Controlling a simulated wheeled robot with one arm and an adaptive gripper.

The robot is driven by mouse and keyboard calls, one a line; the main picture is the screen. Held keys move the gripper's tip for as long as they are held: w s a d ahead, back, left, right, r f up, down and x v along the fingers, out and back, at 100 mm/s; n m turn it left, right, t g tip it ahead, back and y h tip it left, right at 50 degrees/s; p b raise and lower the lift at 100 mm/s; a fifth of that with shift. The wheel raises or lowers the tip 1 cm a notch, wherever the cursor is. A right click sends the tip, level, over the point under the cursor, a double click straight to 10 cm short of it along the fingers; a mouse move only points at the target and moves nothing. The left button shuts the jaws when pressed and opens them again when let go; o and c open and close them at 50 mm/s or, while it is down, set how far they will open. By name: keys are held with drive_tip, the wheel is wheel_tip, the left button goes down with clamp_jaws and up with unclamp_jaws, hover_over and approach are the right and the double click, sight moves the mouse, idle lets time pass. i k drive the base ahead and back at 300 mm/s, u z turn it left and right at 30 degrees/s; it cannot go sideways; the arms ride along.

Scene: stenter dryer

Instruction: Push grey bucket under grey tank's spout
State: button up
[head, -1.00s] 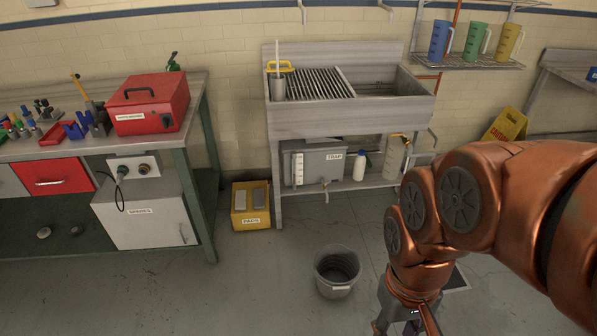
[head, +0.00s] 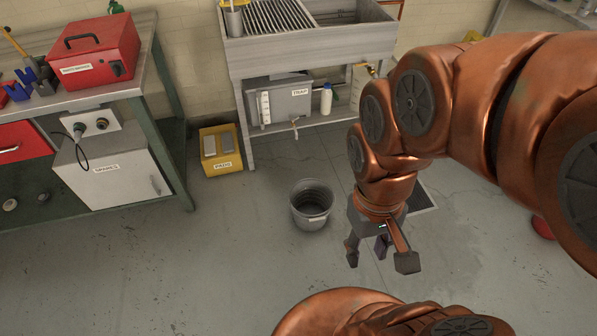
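The grey bucket (head: 311,206) stands upright and looks empty on the floor, in front of the sink stand. The grey tank (head: 280,97), labelled TRAP, sits on the stand's lower shelf. Its spout (head: 296,123) points down over the shelf's front edge. The bucket is on the floor in front of the spout and apart from the stand. My gripper (head: 380,256) hangs down to the right of the bucket and nearer to me. Its fingers are spread apart with nothing between them, and I see no contact with the bucket.
A yellow PADS box (head: 221,165) stands left of the sink stand (head: 243,128). A workbench with a white cabinet (head: 110,178) is at the left. A dark floor grate (head: 424,197) lies behind my gripper. The floor between the bucket and the stand looks clear.

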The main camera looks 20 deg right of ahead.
sight(311, 197)
drive_tip(key=u, duration=0.1)
drive_tip(key=k, duration=0.45)
drive_tip(key=z, duration=0.95)
drive_tip(key=i, duration=0.85)
drive_tip(key=u, duration=1.6)
